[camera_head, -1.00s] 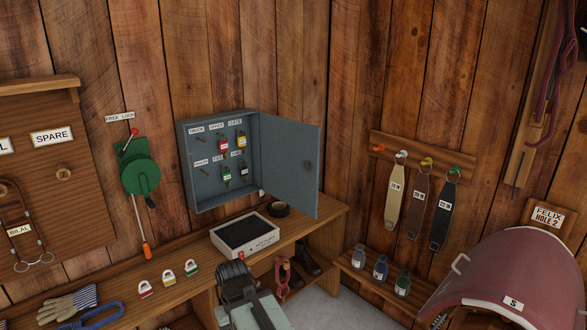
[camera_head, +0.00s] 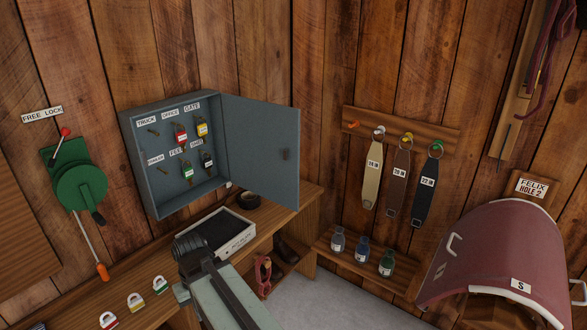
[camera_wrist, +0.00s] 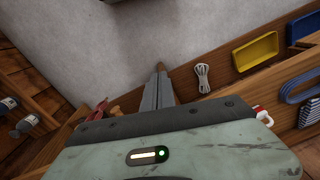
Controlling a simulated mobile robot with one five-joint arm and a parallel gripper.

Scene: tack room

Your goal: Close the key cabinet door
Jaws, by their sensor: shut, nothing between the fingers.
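The grey key cabinet (camera_head: 172,208) hangs on the wooden wall at the left of the head view. Several tagged keys and locks hang inside under name labels. My gripper shows in the wrist view (camera_wrist: 160,78), its fingers together and empty, over grey floor beside a wooden bench. In the head view my arm rises from the bottom, in front of the bench and below the cabinet; the fingertips are hidden there. The cabinet is not in the wrist view.
A green reel (camera_head: 80,187) hangs left. Bottles on a shelf (camera_head: 325,246) and a red saddle (camera_head: 505,255) stand right.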

